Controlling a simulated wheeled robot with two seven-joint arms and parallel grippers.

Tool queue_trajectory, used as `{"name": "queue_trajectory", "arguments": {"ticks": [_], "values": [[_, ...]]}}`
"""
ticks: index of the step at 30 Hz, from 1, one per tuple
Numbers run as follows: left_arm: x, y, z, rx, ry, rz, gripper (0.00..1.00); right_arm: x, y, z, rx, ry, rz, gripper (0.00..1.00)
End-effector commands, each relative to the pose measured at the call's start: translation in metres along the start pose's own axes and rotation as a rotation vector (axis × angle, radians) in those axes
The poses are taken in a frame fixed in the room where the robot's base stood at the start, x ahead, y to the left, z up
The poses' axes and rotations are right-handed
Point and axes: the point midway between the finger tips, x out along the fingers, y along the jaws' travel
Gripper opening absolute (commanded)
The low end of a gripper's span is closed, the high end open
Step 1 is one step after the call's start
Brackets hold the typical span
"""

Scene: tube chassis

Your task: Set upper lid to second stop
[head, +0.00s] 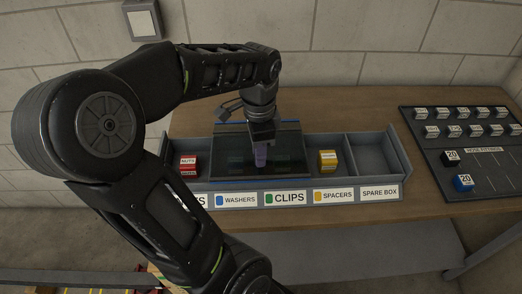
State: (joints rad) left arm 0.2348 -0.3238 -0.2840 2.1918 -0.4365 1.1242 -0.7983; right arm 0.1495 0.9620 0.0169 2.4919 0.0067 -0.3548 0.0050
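A grey compartment box (375,185) stands on the wooden table. A dark see-through lid (225,152) with blue edging lies over its middle compartments, above the WASHERS and CLIPS labels; I cannot tell whether there is a second lid. My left gripper (261,146) points down over the lid's middle. A purple piece (261,156) shows at its fingertips; whether it is held, and whether the fingers are open or shut, is unclear. My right gripper is out of view.
A red-and-white box (188,166) and a yellow box (327,160) sit in outer compartments. The right-end compartment looks empty. A dark board (478,165) with several labelled blocks lies at the right. My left arm covers the left side.

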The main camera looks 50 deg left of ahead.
Motion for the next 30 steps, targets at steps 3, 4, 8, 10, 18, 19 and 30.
{"name": "queue_trajectory", "arguments": {"ticks": [3, 4, 8, 10, 18, 19, 30], "values": [[-0.001, 0.000, 0.000, 0.000, 0.000, -0.001, 0.34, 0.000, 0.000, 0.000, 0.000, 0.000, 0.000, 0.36], [0.000, 0.000, 0.000, 0.000, 0.000, -0.001, 0.36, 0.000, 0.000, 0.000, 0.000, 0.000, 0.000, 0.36], [0.000, 0.000, 0.000, 0.000, 0.000, 0.000, 0.45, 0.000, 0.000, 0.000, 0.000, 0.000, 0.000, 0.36], [0.000, 0.000, 0.000, 0.000, 0.000, 0.000, 0.45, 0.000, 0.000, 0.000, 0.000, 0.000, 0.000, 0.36], [-0.005, -0.001, -0.001, -0.001, 0.002, -0.001, 0.45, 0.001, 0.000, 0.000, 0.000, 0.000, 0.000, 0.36], [-0.007, -0.001, -0.001, -0.001, 0.002, -0.002, 0.45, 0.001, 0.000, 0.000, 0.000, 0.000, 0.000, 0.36], [-0.062, -0.001, -0.001, 0.000, 0.003, -0.003, 0.45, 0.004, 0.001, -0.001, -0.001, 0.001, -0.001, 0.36]]}}
